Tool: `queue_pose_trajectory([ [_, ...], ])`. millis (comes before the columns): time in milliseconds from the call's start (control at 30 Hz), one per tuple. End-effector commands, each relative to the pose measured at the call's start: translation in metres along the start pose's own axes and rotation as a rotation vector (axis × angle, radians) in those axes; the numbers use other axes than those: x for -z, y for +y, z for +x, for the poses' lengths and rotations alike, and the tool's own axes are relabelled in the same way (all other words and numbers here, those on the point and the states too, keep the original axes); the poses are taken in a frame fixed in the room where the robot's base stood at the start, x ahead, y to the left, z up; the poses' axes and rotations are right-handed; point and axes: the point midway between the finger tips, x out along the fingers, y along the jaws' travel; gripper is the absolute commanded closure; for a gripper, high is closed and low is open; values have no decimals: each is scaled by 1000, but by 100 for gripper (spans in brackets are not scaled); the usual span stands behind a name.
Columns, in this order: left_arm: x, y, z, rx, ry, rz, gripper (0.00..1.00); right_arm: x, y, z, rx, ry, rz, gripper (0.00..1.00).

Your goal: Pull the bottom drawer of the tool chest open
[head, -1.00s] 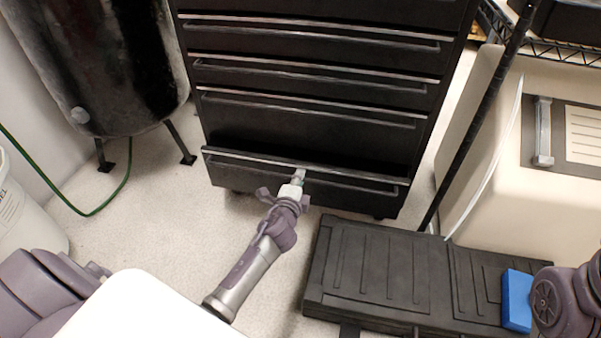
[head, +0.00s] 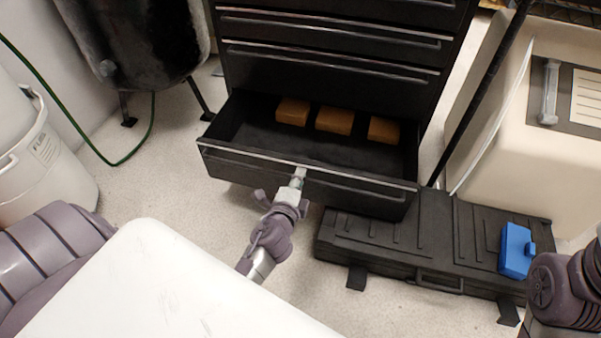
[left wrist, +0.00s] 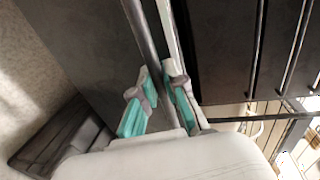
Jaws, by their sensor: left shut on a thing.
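The black tool chest (head: 325,75) stands at the top middle of the head view. Its bottom drawer (head: 255,133) is pulled well out, and its inside shows three orange-brown blocks (head: 334,120) in a row near the back. My left gripper (head: 299,174) is at the drawer's front, shut on the drawer's bar handle (head: 340,184). In the left wrist view the fingers (left wrist: 160,88) sit on either side of the long handle bar (left wrist: 146,40). My right gripper is not in view; only part of my right arm shows at the lower right.
A black hard case (head: 400,235) lies on the floor right of the drawer, with a blue object (head: 516,250) on it. A beige bin (head: 540,160) stands at right. A dark tank (head: 135,45) and white bucket (head: 45,150) stand at left.

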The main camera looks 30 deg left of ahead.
Motion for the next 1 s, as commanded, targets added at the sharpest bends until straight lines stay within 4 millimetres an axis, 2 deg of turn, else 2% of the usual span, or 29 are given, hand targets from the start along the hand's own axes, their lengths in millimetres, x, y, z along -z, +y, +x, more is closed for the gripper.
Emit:
queue_pose_trajectory([
  [200,0,0,0,-1,0,0,100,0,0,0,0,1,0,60],
  [233,0,0,0,-1,0,0,86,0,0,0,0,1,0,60],
  [300,0,0,0,-1,0,0,78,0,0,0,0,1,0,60],
  [633,0,0,-3,-1,0,0,78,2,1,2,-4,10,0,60],
  [1000,0,2,-60,-3,-1,-2,78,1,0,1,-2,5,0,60],
])
